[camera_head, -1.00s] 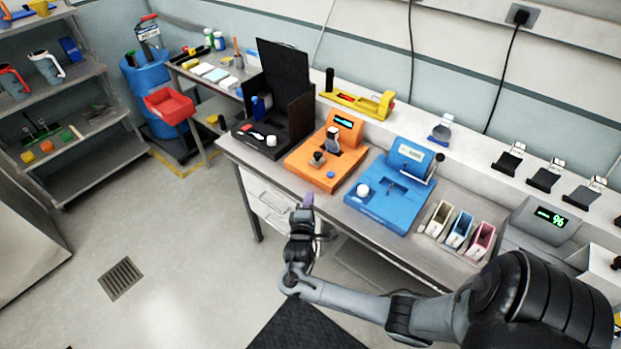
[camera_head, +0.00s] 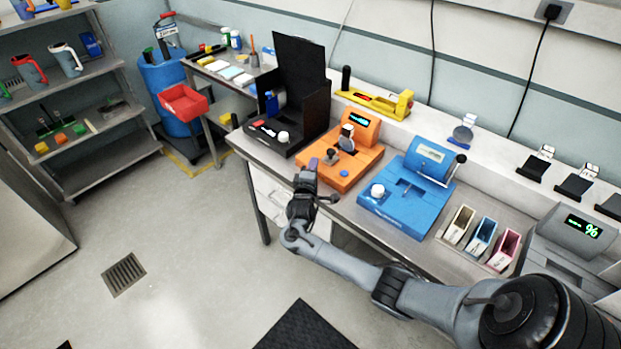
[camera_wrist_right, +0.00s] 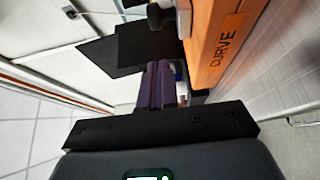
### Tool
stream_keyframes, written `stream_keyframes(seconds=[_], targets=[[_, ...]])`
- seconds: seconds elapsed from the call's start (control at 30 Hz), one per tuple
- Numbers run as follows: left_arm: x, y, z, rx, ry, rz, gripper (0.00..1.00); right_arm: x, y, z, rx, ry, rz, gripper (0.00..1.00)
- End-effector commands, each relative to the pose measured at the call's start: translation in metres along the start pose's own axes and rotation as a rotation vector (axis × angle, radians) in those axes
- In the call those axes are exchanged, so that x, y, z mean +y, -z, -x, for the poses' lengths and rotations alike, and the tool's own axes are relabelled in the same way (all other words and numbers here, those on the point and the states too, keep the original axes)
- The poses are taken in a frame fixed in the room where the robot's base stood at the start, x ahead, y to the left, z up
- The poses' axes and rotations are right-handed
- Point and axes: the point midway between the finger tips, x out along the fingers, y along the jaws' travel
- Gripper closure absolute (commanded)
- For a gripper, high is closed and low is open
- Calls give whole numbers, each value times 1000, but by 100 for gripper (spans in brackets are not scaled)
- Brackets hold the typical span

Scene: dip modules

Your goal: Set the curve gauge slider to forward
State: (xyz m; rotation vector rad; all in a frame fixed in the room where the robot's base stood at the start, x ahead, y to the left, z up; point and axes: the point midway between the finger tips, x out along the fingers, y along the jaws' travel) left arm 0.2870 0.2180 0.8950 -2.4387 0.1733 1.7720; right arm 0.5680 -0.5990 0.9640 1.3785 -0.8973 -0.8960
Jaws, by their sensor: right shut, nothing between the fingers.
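The curve gauge (camera_head: 338,168) is an orange box with a small lit display, on the bench in the head view. Its side, lettered CURVE, shows at the upper right of the right wrist view (camera_wrist_right: 222,45). A dark grey knob (camera_head: 331,158) stands on its top near the left; I cannot tell whether it is the slider or how the slider is set. My right gripper (camera_head: 312,165) is shut and empty, beside the gauge's front left corner. Its purple fingers show in the right wrist view (camera_wrist_right: 155,85). My left gripper is not in view.
A black open-lidded box (camera_head: 300,105) stands left of the gauge, close to my right gripper. A blue device (camera_head: 410,200) with a white knob stands to the right. A yellow tool (camera_head: 375,101) lies behind on the ledge. The floor in front is clear.

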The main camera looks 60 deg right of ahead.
Motion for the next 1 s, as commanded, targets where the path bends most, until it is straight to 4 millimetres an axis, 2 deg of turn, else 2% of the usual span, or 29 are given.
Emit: stream_keyframes(seconds=[0.1,0.3,0.8,1.0], targets=[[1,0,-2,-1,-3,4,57,0,-12,-13,0,-1,4,100],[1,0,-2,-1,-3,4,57,0,-24,-26,1,0,2,100],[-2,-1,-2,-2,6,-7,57,0,-28,-30,1,1,1,100],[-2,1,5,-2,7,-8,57,2,-40,-48,-2,0,3,100]])
